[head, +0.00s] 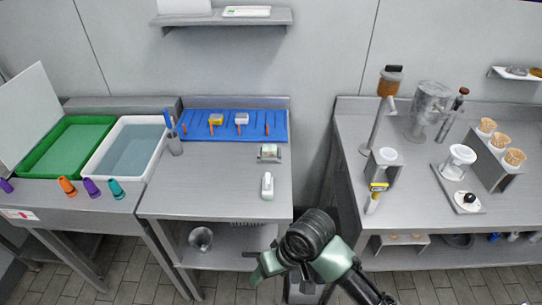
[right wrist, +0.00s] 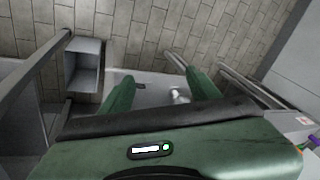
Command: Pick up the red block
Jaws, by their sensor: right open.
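I cannot make out a red block in either view. My right gripper (head: 263,264) is low in front of the middle table's front edge in the head view, with its arm coming from the lower right. In the right wrist view my right gripper (right wrist: 160,82) shows two green fingers spread apart with nothing between them. My left gripper is in neither view.
The middle table (head: 210,200) holds a blue mat (head: 200,133) with small yellow, white and orange items, a pen cup (head: 175,146) and small devices. Bins with green (head: 70,140) and blue-grey contents stand left. A gap separates the tables.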

